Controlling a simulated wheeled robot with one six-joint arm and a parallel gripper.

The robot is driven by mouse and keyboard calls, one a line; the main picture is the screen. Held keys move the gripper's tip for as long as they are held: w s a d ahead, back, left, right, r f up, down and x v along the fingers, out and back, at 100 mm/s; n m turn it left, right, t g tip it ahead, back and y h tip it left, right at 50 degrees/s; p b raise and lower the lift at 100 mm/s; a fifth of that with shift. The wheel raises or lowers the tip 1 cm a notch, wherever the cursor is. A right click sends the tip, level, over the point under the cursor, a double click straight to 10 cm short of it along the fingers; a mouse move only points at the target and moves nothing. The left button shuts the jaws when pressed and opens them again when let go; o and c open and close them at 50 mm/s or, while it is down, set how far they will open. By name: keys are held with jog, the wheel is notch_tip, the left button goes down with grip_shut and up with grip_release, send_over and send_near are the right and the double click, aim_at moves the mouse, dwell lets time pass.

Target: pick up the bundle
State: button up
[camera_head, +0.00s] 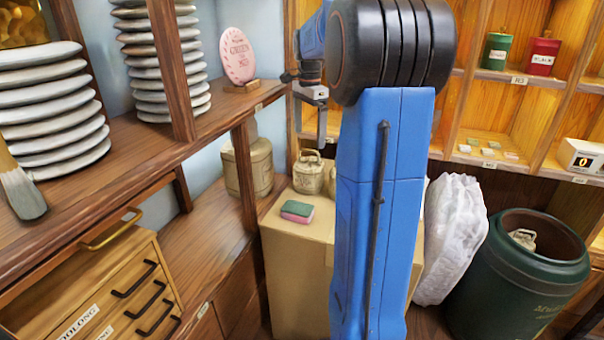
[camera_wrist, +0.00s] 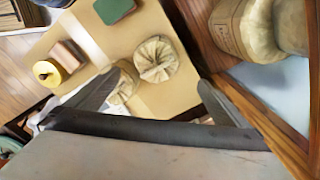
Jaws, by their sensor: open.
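A beige cloth bundle (camera_wrist: 156,60) with a gathered top sits on the cardboard box in the wrist view. A second beige item (camera_wrist: 124,90) lies beside it, partly hidden by my left finger. In the head view, a beige bundle (camera_head: 308,172) with a looped top stands on the box, and another beige shape (camera_head: 332,182) is partly hidden by my arm. My gripper (camera_wrist: 160,79) is open and empty, its fingertips spread to either side of the gathered bundle in the picture. In the head view my gripper (camera_head: 320,112) hangs above the box; contact is not visible.
The cardboard box (camera_head: 292,262) also bears a green-and-pink sponge (camera_head: 297,211). A beige canister (camera_head: 248,165) and wooden shelf post (camera_head: 243,170) stand close at left. A white bag (camera_head: 452,240) and green bin (camera_head: 515,285) stand right. A yellow item (camera_wrist: 47,73) shows in the wrist view.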

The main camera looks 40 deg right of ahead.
aim_at(309, 160)
notch_tip(309, 160, down, 10)
jog(key=shift+f, duration=0.2)
jog(key=shift+s+a+f, duration=0.1)
jog(key=shift+s+f, duration=0.1)
jog(key=shift+f, duration=1.15)
jog(key=shift+s+f, duration=0.15)
jog(key=shift+f, duration=1.2)
jog(key=shift+c, duration=0.6)
jog(key=c, duration=1.3)
